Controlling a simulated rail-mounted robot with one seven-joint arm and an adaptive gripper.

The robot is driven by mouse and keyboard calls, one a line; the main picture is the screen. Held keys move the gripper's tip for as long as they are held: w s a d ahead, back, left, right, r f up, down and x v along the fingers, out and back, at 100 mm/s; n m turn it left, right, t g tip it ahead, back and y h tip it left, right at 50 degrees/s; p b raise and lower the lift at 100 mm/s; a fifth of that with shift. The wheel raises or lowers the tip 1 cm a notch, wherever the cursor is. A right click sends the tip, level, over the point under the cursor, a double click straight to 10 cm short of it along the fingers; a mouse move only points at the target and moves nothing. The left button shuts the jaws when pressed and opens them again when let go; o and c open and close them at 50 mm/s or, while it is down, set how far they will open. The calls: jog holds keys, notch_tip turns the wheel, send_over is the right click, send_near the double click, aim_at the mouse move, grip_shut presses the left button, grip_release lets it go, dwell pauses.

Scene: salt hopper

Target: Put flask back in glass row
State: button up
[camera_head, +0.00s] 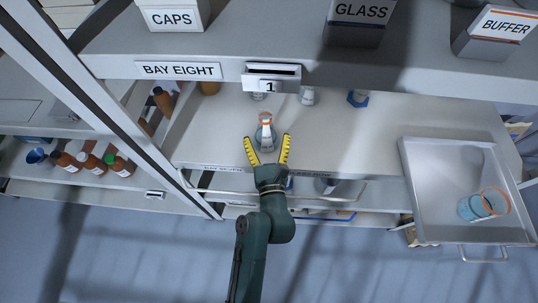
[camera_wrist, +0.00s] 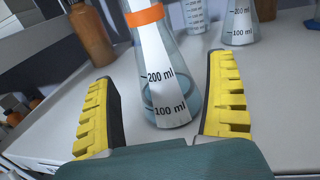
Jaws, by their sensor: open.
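A clear conical flask (camera_head: 265,136) with an orange neck band and a graduated white scale stands upright on the bay shelf. In the wrist view the flask (camera_wrist: 165,85) sits between and just beyond the yellow fingers. My gripper (camera_head: 267,150) is open, its fingers spread on either side of the flask's near side. In the wrist view my gripper (camera_wrist: 160,108) shows a clear gap beside the glass. More glassware stands further back, including another graduated flask (camera_wrist: 240,22) and a small glass piece (camera_head: 307,96).
A metal tray (camera_head: 408,190) at the right holds a blue-tinted beaker (camera_head: 483,205). A brown bottle (camera_wrist: 92,35) stands back left of the flask. The overhead shelf carries a BAY EIGHT label (camera_head: 178,71). The shelf right of the flask is clear.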

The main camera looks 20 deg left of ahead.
jog(key=v, duration=0.8)
jog(key=shift+s+d, duration=0.15)
jog(key=shift+s, duration=0.1)
jog(key=d+r+n+t+h, duration=0.1)
jog(key=d+r+n, duration=0.2)
jog(key=r+n, duration=0.5)
jog(key=w+d+r+n+t+h, duration=0.1)
jog(key=d+r+n, duration=0.3)
jog(key=r+n, duration=0.4)
jog(key=w+d+r+n+t+h, duration=0.1)
jog(key=d+r+n, duration=0.3)
jog(key=r+n, duration=0.4)
notch_tip(320, 180, up, 5)
jog(key=shift+w+r+t+h, duration=0.15)
jog(key=shift+t+h, duration=0.35)
jog(key=shift+t, duration=0.3)
jog(key=s+d+r+n+t+h, duration=0.1)
jog(key=s+d+r+n+h, duration=0.4)
jog(key=r, duration=0.3)
jog(key=shift+d+n+t, duration=0.4)
jog(key=shift+d+n, duration=0.2)
jog(key=shift+w+r, duration=0.1)
